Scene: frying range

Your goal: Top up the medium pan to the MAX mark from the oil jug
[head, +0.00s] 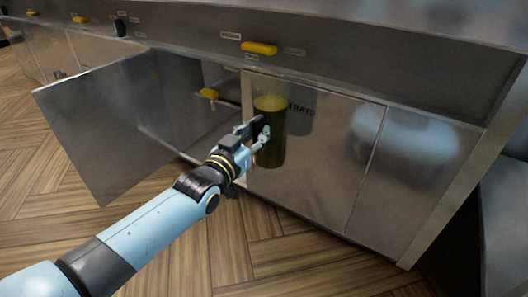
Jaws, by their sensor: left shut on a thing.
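A tall, clear cylindrical vessel with yellow-green oil, the oil jug (271,143), stands out upright in front of the steel cabinet front. My left gripper (259,132) is shut on the jug's left side, at about mid-height. The jug's lower part looks dark, and no clear gap or contact with the floor can be made out. The medium pan and its MAX mark are not in view. My right gripper is not in view.
An open steel cabinet door (104,130) swings out at the left. A yellow lever (208,93) shows inside the cabinet. A yellow handle (259,48) sits on the panel above, beside small labels. The wood floor (226,246) in front is clear.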

